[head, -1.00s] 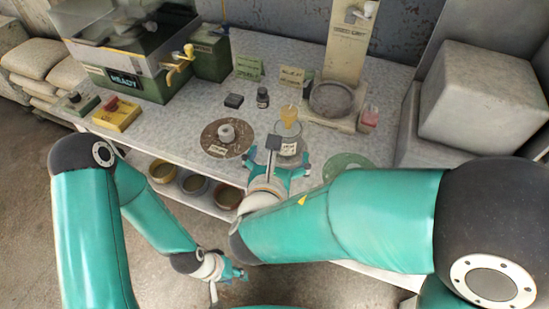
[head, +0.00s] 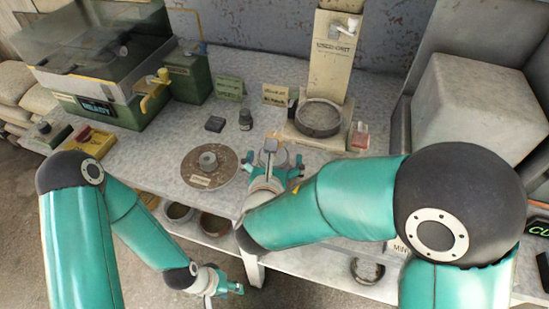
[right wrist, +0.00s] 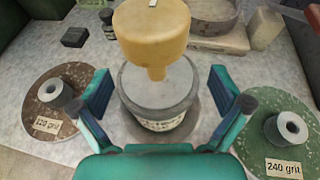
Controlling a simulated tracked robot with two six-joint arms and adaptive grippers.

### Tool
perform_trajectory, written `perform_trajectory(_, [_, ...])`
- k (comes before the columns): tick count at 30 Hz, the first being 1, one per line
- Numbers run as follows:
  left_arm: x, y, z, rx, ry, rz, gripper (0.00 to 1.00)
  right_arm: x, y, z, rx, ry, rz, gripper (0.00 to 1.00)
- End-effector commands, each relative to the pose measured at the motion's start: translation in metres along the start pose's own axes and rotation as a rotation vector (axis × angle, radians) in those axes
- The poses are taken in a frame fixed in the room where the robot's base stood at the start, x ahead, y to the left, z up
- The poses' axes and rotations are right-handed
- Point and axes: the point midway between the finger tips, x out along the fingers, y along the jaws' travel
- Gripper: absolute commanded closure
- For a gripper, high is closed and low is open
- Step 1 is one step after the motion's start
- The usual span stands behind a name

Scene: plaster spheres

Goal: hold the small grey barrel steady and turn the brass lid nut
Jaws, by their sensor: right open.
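The small grey barrel (right wrist: 158,100) stands upright with a flat grey lid and a pale label. A yellow-tan knob-shaped piece (right wrist: 152,32) rises over the lid's middle, narrow end down; I cannot tell whether it is the brass lid nut. My right gripper (right wrist: 160,98) is open, its blue-padded fingers spread on either side of the barrel with gaps showing. In the head view my right gripper (head: 272,168) partly hides the barrel. My left gripper (head: 232,289) hangs low in front of the bench, away from the barrel; its opening is too small to judge.
A brown disc (head: 222,177) marked 120 grit lies left of the barrel, a green disc (right wrist: 262,120) marked 240 grit right of it. Behind stand a dark bottle (head: 245,120), a black block (head: 215,124) and a press-like stand with a round pan (head: 319,118).

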Motion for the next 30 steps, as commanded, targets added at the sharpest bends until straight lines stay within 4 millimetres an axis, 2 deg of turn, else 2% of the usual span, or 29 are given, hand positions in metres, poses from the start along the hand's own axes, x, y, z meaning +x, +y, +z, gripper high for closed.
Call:
perform_trajectory(1, [0.0, 0.0, 0.0001, 0.0, 0.0, 0.0, 0.6, -0.0001, 0.0011, -0.0001, -0.001, 0.0, 0.002, 0.02])
perform_trajectory(2, [0.0, 0.0, 0.0001, 0.0, 0.0, 0.0, 0.6, 0.0, 0.0015, -0.0001, -0.001, 0.0, 0.003, 0.07])
perform_trajectory(16, [0.0, 0.0, 0.0, 0.0, 0.0, 0.0, 0.6, -0.0001, 0.0031, -0.0001, -0.002, 0.0, 0.006, 0.85])
perform_trajectory(17, [0.0, 0.0, 0.0, 0.0, 0.0, 0.0, 0.6, -0.0001, 0.0031, -0.0001, -0.002, 0.0, 0.006, 0.25])
perform_trajectory(18, [0.0, 0.0, 0.0, 0.0, 0.0, 0.0, 0.6, -0.0001, 0.0032, -0.0001, -0.002, 0.0, 0.006, 0.18])
perform_trajectory(20, [0.0, 0.0, 0.0, 0.0, 0.0, 0.0, 0.6, -0.0001, 0.0032, -0.0001, -0.002, 0.0, 0.006, 0.09])
perform_trajectory(30, [0.0, 0.0, -0.0001, 0.0, 0.0, 0.0, 0.6, -0.0002, 0.0035, -0.0001, -0.002, 0.0, 0.007, 0.09])
